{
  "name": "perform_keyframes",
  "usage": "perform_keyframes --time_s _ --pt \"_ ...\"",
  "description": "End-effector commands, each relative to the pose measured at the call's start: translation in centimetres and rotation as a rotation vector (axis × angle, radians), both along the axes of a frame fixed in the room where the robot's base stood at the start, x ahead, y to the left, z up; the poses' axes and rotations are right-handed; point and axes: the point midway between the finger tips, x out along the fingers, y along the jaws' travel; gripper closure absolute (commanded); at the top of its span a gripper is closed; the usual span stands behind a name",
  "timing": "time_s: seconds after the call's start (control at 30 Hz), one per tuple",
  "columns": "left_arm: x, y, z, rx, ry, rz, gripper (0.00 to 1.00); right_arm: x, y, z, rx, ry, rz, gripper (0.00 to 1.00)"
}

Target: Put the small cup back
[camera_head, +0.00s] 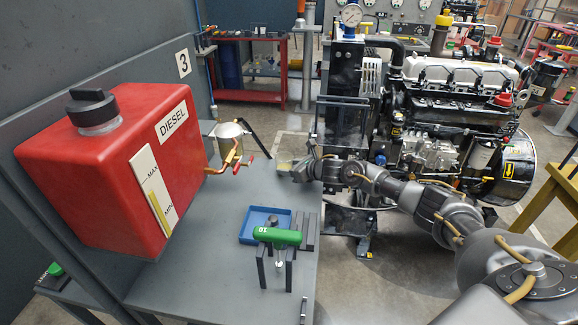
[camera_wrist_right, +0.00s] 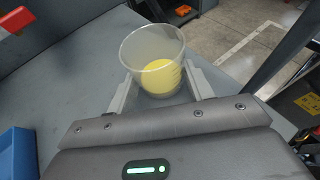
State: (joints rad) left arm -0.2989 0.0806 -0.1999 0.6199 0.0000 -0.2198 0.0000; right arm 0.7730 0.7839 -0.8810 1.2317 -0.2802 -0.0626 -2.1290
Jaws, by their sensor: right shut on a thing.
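The small cup (camera_wrist_right: 152,60) is clear, with yellow liquid or a yellow bottom inside, and stands upright between the fingers of my right gripper (camera_wrist_right: 157,92) in the right wrist view. The fingers are shut on its sides. In the head view my right gripper (camera_head: 287,168) is over the far right part of the grey bench, and the cup shows only as a small pale yellowish patch there. I cannot tell whether the cup's bottom touches the bench. My left gripper is not in view.
A red diesel tank (camera_head: 110,165) stands at the left of the grey bench (camera_head: 190,265). A blue tray (camera_head: 250,238), a green-handled tool (camera_head: 277,236) in a stand and a metal filter with copper pipes (camera_head: 229,140) are on or above the bench. An engine (camera_head: 440,110) stands behind my right arm.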

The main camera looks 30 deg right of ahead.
Motion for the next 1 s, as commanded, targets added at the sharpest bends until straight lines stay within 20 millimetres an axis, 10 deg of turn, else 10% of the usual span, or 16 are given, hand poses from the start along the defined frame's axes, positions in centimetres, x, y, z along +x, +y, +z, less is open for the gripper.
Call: perform_keyframes --time_s 0.47,0.5,0.63,1.0 --pt "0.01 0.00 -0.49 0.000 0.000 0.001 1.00 0.01 -0.02 -0.83 0.000 -0.002 0.000 0.70" --pt "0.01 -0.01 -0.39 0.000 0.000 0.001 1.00 0.01 -0.02 -0.74 0.000 -0.001 0.000 0.46" --pt "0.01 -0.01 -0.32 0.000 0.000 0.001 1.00 0.00 -0.01 -0.69 0.000 -0.001 0.000 0.29" --pt "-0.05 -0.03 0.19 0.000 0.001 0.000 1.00 0.01 -0.01 -0.20 0.000 -0.001 0.000 0.26"
